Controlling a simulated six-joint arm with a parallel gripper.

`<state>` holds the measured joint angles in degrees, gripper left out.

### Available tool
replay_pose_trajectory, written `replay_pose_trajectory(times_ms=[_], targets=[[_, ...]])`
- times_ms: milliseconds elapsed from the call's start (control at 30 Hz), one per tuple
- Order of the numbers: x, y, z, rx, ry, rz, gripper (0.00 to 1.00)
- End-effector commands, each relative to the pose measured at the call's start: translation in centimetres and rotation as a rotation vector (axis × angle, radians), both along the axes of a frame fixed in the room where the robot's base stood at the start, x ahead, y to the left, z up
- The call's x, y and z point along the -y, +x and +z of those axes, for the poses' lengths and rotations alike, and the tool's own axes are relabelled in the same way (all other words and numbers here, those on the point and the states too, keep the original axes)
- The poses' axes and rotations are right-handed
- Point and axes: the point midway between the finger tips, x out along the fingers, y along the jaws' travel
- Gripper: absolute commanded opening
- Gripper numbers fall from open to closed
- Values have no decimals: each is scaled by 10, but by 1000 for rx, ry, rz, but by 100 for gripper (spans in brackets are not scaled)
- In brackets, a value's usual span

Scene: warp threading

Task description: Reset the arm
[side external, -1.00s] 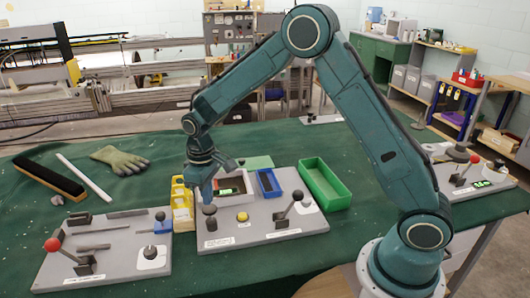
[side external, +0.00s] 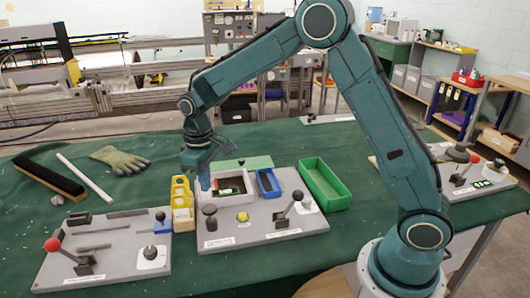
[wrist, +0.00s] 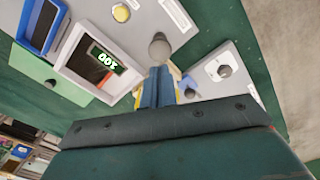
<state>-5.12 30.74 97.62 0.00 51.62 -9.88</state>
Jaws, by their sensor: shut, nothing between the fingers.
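My gripper (side external: 204,180) is shut and empty. It hangs fingers-down above the left part of the middle grey panel (side external: 265,233), close to a dark grey round knob (side external: 209,212). In the wrist view, my gripper's fingers (wrist: 157,72) are together, with the knob (wrist: 159,46) just past their tips. I cannot tell whether they touch it, but a gap seems to show in the side view. A white-framed box (side external: 238,207) with a lit green display (side external: 228,191) is beside the gripper. The display also shows in the wrist view (wrist: 107,59).
Yellow holders (side external: 182,205) stand left of the gripper. A blue tray (side external: 268,183) and green bin (side external: 325,183) are to the right. The left panel (side external: 110,262) has a red-knobbed lever (side external: 53,245). A glove (side external: 120,159) and a brush (side external: 48,178) lie behind. Room above is free.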

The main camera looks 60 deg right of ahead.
Motion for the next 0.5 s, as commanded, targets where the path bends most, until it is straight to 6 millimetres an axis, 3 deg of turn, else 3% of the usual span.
replay_pose_trajectory(times_ms=[500], targets=[[0,-1,7,2,1,-1,0]])
